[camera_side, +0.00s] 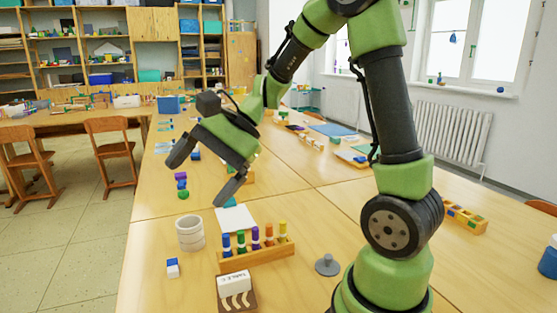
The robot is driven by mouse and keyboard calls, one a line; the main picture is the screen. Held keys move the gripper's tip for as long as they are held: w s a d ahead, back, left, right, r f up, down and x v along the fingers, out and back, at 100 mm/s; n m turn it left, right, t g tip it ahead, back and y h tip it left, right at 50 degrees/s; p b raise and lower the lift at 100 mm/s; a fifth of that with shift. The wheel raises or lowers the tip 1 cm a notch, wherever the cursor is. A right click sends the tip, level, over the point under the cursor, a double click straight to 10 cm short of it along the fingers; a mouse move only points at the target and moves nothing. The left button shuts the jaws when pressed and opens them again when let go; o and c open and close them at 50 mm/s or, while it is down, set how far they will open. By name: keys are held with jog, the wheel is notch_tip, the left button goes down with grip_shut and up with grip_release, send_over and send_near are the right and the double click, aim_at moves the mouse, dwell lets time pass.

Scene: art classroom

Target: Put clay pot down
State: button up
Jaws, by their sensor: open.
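A pale grey-white clay pot (190,233) with ridged sides stands upright on the wooden table, left of centre. My gripper (198,182) is open and empty. Its two dark fingers are spread wide, pointing down and left, and it appears above and behind the pot in the picture. The fingers look apart from the pot. How far the gripper is from it in depth I cannot tell.
A wooden rack (257,254) with several coloured markers stands right of the pot, with white paper (235,219) behind it. A small blue-and-white block (173,268), a labelled box (236,290) and a grey knobbed disc (327,265) are nearby. Purple and green blocks (182,185) lie farther back.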

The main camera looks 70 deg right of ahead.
jog(key=s+a+r+n+t+h, duration=0.1)
jog(key=s+r+n+h, duration=0.1)
jog(key=s+n, duration=0.4)
jog(key=s+a+r+n+t+h, duration=0.1)
jog(key=s+r+n+h, duration=0.2)
jog(key=s+n, duration=0.2)
jog(key=s, duration=0.3)
jog(key=shift+a+r+n+h, duration=0.25)
jog(key=shift+a+n+h, duration=0.05)
jog(key=shift+a+n, duration=0.1)
